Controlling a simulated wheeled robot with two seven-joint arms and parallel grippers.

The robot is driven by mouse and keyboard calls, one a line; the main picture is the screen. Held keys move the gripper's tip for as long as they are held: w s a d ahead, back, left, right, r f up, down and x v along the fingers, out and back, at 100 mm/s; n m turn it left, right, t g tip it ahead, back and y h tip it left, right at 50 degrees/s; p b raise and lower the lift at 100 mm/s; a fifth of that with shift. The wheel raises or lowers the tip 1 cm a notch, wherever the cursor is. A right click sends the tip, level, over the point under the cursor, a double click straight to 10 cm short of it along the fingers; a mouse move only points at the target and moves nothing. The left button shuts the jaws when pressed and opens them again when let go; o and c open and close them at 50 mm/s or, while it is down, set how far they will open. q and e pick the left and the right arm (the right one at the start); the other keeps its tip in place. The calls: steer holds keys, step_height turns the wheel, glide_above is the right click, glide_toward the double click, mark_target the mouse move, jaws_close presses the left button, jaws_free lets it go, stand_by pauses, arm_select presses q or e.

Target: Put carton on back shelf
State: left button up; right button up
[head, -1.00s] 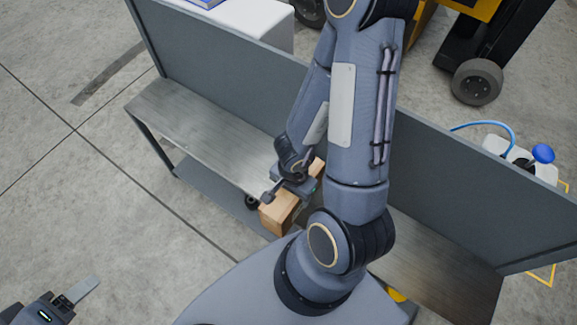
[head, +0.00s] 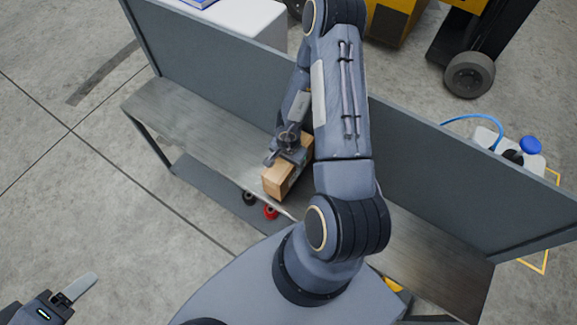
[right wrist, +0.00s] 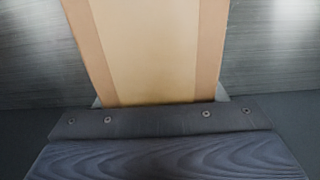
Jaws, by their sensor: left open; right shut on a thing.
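The carton (head: 279,182), a tan box, is at the front edge of the grey bench top (head: 190,130), in the middle of the head view. My right gripper (head: 287,160) is shut on it from above. The carton also fills the upper middle of the right wrist view (right wrist: 155,45), between the fingers, with grey bench surface behind it. I cannot tell whether the carton touches the bench top. My right arm hides part of the bench to the right. My left gripper (head: 80,290) is open and empty over the floor at the lower left.
A tall grey panel (head: 215,65) runs along the bench's back edge. A lower shelf (head: 215,195) lies underneath, with a black item (head: 249,198) and a red one (head: 270,212) near it. The bench top left of the carton is clear. A forklift wheel (head: 469,75) stands behind.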

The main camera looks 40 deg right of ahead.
step_height(320, 180, down, 3)
steer(key=shift+w+d+f+b, duration=0.1)
steer(key=shift+f+b, duration=0.05)
steer(key=shift+b, duration=0.65)
steer(key=o, duration=1.7)
